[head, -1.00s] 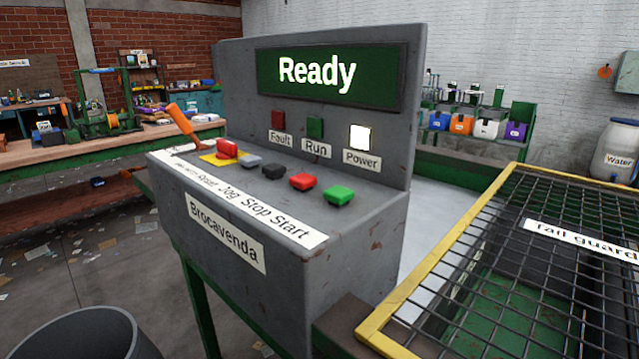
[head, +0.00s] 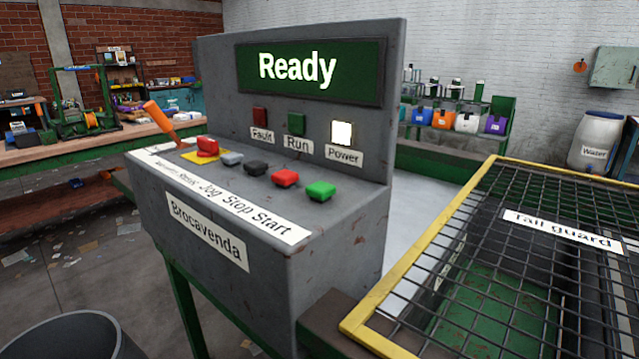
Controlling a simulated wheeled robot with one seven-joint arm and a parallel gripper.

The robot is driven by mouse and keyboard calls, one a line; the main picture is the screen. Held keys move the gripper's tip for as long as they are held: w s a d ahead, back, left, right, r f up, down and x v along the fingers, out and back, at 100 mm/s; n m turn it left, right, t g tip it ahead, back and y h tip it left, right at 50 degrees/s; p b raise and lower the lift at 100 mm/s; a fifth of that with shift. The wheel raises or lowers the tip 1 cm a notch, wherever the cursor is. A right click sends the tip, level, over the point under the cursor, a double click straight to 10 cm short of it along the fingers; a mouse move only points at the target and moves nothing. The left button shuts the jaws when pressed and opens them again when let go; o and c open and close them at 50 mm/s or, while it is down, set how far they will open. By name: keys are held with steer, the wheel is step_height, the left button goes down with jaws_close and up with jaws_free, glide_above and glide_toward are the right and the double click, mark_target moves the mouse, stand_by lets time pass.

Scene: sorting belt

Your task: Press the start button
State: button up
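The green start button (head: 320,191) is at the right end of the button row on the grey control console (head: 345,235), above the word "Start". The red stop button (head: 285,178) is just left of it. The console's display (head: 308,68) reads "Ready". The white Power lamp (head: 341,133) is lit; the Fault lamp (head: 260,115) and Run lamp (head: 296,123) look dark. My gripper is not in the head view, and nothing touches the buttons.
A black button (head: 255,168), a grey button (head: 231,158), a red switch (head: 207,146) on a yellow plate and an orange lever (head: 160,121) are further left. A yellow-framed mesh tail guard (head: 410,258) stands at the right. A dark bin (head: 75,335) is at the lower left.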

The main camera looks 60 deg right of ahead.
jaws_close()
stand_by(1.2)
